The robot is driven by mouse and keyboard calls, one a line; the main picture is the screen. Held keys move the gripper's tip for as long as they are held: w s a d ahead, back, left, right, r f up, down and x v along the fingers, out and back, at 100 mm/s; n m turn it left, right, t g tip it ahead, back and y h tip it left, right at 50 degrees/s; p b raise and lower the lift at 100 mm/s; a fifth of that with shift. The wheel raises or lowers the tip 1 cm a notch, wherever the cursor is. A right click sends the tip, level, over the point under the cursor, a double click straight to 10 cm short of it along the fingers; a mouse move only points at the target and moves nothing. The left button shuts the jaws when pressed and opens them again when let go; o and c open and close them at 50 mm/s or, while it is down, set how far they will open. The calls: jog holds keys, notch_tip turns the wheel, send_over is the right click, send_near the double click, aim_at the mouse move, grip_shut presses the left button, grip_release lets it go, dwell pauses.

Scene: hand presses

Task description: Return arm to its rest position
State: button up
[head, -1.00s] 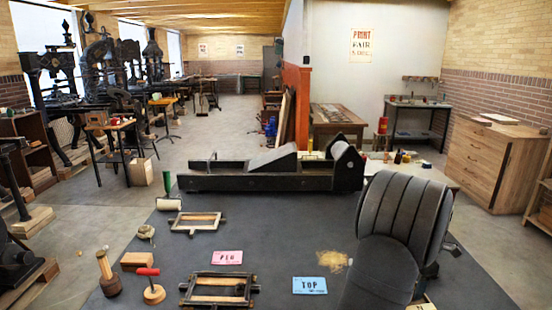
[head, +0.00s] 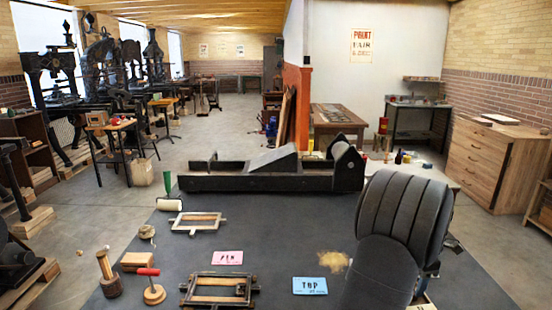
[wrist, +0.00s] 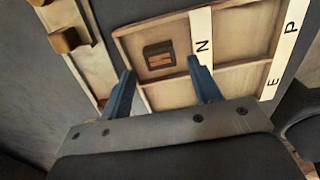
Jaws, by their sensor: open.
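My gripper (wrist: 160,66) shows in the wrist view with its two blue-grey fingers apart and nothing between them. Pale strips lettered N (wrist: 202,35) and E, P (wrist: 291,45) lie over or beside the tray. Whether the fingers touch the tray I cannot tell. In the head view my dark arm rises at the right of the table, and the gripper itself is hidden.

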notch_tip(320, 180, up, 9)
notch_tip(320, 180, down, 12)
jog(key=shift+r, duration=0.1)
notch_tip(320, 180, up, 4)
jog(key=shift+f, duration=0.1)
jog(key=s+d+r, duration=0.4)
jog(key=s+r, duration=0.3)
jog(key=s, duration=0.4)
jog(key=w+a+m, duration=0.2)
jog(key=w+a, duration=0.8)
jog(key=w, duration=0.3)
jog(key=w+a+f, duration=0.2)
jog(key=w, duration=0.1)
jog(key=w+a+f, duration=0.2)
jog(key=w+f, duration=0.1)
jog(key=w+a+f, duration=0.1)
jog(key=w+f, duration=0.2)
jog(key=shift+w+a+f, duration=0.2)
jog(key=shift+a, duration=0.2)
jog(key=shift+f, duration=0.7)
jog(key=shift+o, duration=0.2)
